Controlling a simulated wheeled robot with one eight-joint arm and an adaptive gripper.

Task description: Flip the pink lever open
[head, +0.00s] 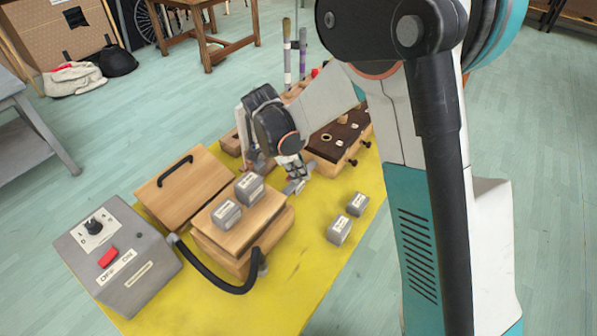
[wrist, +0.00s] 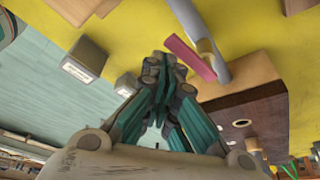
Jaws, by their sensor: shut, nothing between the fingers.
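The pink lever (wrist: 188,56) shows in the wrist view as a flat pink bar lying against a grey pipe-like piece (wrist: 201,30) over the yellow surface. In the head view my gripper (head: 298,180) is low over the yellow table.
A wooden box with a dark top (wrist: 245,85) stands right of the lever. Grey labelled blocks (head: 339,230) stand on the yellow table (head: 285,300). A grey switch box (head: 135,270), a black-handled wooden box (head: 172,190) and a black hose (head: 215,280) are at the left.

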